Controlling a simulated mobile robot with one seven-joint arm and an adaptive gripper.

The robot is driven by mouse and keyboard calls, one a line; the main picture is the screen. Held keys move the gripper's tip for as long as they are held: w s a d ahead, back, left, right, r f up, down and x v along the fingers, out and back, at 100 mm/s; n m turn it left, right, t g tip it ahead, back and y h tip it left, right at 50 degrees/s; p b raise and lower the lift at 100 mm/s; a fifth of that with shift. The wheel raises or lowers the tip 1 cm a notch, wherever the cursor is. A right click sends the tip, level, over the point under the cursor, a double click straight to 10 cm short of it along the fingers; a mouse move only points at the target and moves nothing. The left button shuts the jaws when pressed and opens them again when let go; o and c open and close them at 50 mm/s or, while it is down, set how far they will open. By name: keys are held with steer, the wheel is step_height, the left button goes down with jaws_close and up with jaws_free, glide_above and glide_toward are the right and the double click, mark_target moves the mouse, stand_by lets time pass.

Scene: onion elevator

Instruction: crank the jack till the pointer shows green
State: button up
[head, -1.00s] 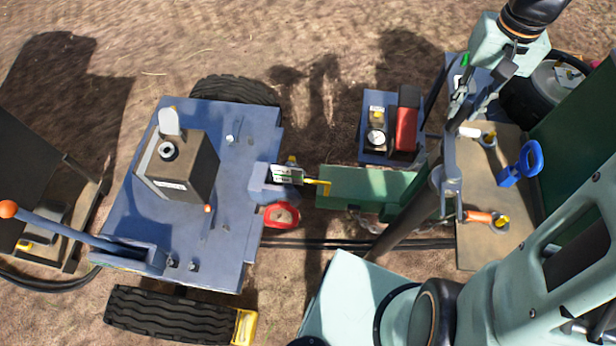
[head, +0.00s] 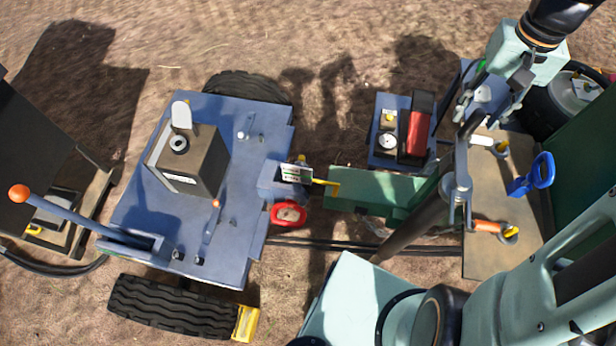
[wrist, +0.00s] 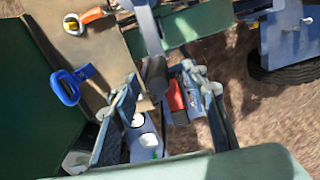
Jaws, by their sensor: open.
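The jack is a slanted dark tube (head: 410,222) beside the green drawbar (head: 372,189), with a grey crank arm (head: 461,160) at its top. My gripper (head: 482,112) is open above the brown board, at the upper end of the crank. In the wrist view, the crank's dark grip (wrist: 155,75) appears between the spread fingers of my gripper (wrist: 160,80); whether they touch it is unclear. A yellow pointer (head: 327,183) sits beside a small white plate (head: 296,173) with a green mark on the blue trailer. The pointer's exact reading is too small to tell.
The brown board (head: 480,262) carries a blue handle (head: 533,176), an orange handle (head: 487,227) and a white handle (head: 482,140). A box with a red block (head: 417,132) and a gauge stands left of my gripper. The blue trailer deck (head: 165,215) lies left.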

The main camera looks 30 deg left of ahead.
steer(key=shift+r+p, duration=3.5)
steer(key=shift+r, duration=1)
